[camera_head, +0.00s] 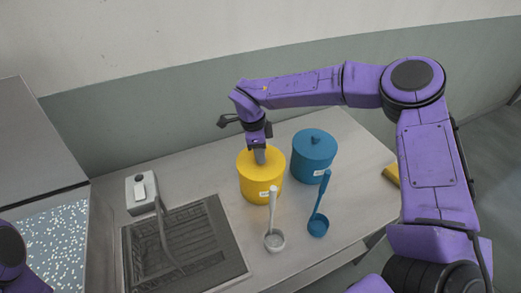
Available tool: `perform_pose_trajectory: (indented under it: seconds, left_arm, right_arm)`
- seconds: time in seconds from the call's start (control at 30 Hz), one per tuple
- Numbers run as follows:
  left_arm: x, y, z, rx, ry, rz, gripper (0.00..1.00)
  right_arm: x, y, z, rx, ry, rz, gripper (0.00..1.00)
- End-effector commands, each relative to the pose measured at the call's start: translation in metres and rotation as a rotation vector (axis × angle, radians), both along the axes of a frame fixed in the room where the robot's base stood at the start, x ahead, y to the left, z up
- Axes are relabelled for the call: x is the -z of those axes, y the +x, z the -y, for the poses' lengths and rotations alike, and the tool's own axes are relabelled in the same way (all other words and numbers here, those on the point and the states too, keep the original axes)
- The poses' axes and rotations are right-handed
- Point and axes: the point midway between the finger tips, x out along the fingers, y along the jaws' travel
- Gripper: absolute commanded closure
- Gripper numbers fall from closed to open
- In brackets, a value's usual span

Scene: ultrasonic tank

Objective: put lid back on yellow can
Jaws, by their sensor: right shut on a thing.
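The fingers hide the grip point, so I cannot see the lid's knob. Of my left arm, only a purple part shows at the lower left corner; its gripper is out of view.
A blue can (313,157) with a knobbed lid stands right of the yellow can. A white ladle (274,239) and a blue ladle (318,223) are in front. A yellow object (391,174) lies at the right edge.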

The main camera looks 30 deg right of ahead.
Motion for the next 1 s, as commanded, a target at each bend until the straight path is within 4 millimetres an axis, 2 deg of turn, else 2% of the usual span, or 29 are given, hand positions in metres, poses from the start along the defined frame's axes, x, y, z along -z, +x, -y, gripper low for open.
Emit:
perform_pose_trajectory:
  seconds: [0.4,0.43,0.5,0.7,0.73,0.8,1.0]
  left_arm:
    - [-0.0014,0.0,0.0,0.0,0.0,0.0,0.57]
    - [-0.0014,0.0,0.0,0.0,0.0,0.0,0.57]
    - [-0.0014,0.0,0.0,0.0,0.0,0.0,0.57]
    - [-0.0014,0.0,0.0,0.0,0.0,0.0,0.57]
    - [-0.0014,0.0,0.0,0.0,0.0,0.0,0.57]
    - [-0.0014,0.0,0.0,0.0,0.0,0.0,0.57]
    - [-0.0014,0.0,0.0,0.0,0.0,0.0,0.57]
  right_arm:
    - [0.0002,0.0001,0.0001,0.0,0.0,0.0,1.0]
    - [0.0002,0.0001,0.0001,0.0,0.0,0.0,0.63]
    - [0.0002,0.0,0.0002,0.0,0.0,0.0,0.4]
    - [0.0002,-0.0001,0.0001,0.0,0.0,0.0,0.4]
    - [0.0004,-0.0001,0.0001,0.0,0.0,-0.001,0.37]
    - [0.0004,-0.0001,0.0001,0.0,0.0,-0.001,0.14]
    - [0.0003,-0.0001,0.0001,0.0,0.0,-0.001,0.14]
